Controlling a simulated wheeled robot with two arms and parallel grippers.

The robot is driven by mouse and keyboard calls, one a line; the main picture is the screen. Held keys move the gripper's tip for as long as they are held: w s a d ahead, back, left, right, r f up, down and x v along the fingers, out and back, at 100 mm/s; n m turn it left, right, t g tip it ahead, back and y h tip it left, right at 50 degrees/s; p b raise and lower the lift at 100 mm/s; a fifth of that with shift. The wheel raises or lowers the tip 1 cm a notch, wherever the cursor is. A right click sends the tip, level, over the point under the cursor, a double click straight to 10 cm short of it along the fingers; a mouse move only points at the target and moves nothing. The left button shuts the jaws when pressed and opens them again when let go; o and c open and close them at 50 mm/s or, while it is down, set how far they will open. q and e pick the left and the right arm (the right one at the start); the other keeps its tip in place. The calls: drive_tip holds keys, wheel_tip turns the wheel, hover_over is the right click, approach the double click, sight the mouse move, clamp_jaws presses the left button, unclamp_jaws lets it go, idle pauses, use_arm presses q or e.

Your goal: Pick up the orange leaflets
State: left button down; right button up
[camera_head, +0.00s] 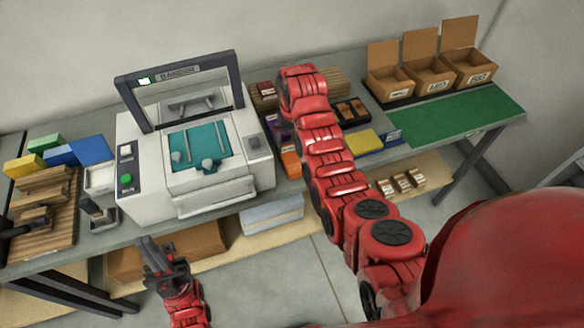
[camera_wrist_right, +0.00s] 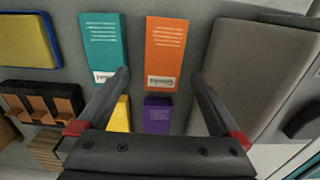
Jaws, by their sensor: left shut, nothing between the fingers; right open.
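The orange leaflets (camera_wrist_right: 165,52) lie on the grey table in the right wrist view, with white lines of print and a pale label end. In the head view a piece of the orange leaflets (camera_head: 291,166) shows left of my right arm. My right gripper (camera_wrist_right: 160,77) is open and empty, its fingers pointing toward the leaflets, with the orange stack near the right finger. In the head view its fingers are hidden by my arm. My left gripper (camera_head: 152,254) is shut and empty in front of the table.
Teal leaflets (camera_wrist_right: 103,45) lie beside the orange ones; yellow (camera_wrist_right: 120,114) and purple (camera_wrist_right: 158,114) leaflets lie nearer the gripper base. A press machine (camera_head: 186,199) stands left of the leaflets. A green mat (camera_head: 452,112) and cardboard boxes (camera_head: 430,75) are at the right.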

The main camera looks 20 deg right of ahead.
sight(292, 158)
drive_tip(key=shift+f, duration=0.5)
drive_tip(key=f+p, duration=0.3)
drive_tip(key=f, duration=0.1)
drive_tip(key=shift+s+a, duration=0.2)
drive_tip(key=shift+a, duration=0.05)
drive_tip(key=shift+f, duration=0.6)
drive_tip(key=shift+c, duration=0.2)
drive_tip(key=c, duration=1.4)
drive_tip(key=shift+o, duration=0.2)
drive_tip(key=shift+r, duration=0.1)
